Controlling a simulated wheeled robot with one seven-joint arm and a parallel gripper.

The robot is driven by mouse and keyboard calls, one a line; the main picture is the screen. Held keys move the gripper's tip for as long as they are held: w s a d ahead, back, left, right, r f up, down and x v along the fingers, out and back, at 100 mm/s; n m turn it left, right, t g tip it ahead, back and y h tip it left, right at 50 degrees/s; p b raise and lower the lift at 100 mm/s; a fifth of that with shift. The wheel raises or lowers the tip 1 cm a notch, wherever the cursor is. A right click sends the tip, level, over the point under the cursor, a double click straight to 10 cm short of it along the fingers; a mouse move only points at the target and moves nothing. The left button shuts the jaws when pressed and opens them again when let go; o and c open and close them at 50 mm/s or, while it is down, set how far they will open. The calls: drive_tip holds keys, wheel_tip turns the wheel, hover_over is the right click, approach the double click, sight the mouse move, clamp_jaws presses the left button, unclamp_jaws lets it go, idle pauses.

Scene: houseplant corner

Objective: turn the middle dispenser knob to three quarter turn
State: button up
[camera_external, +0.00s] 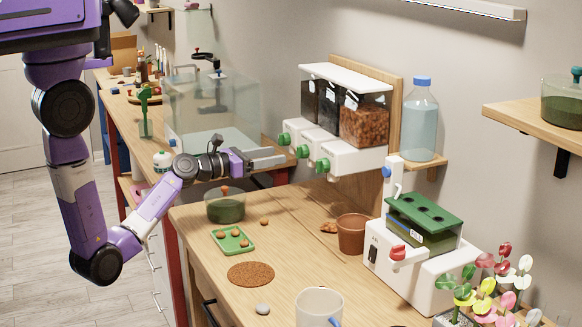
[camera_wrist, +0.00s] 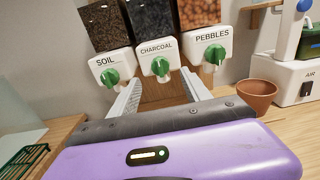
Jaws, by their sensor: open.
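The dispenser (camera_external: 345,158) is a white wall unit with three green knobs under clear hoppers. The middle knob (camera_wrist: 160,67), labelled CHARCOAL, sits between the SOIL knob (camera_wrist: 110,77) and the PEBBLES knob (camera_wrist: 214,54). In the external view the middle knob (camera_external: 302,153) faces my gripper (camera_external: 272,158). In the wrist view my gripper (camera_wrist: 162,76) is open and empty, its fingers spread to either side below the middle knob. The fingers look apart from it; the remaining gap is hard to judge. The middle knob's exact turn angle is too small to read.
A terracotta pot (camera_external: 353,234) and a white machine with a green-topped tank (camera_external: 424,222) stand on the bench to the right. A green tray (camera_external: 233,240) and a cork mat (camera_external: 251,274) lie below. A glass tank (camera_external: 212,110) stands behind my gripper. A water bottle (camera_external: 419,120) stands right of the dispenser.

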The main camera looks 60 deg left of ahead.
sight(297, 152)
drive_tip(key=w, duration=0.7)
drive_tip(key=shift+w, duration=0.3)
drive_tip(key=shift+c, duration=0.3)
clamp_jaws()
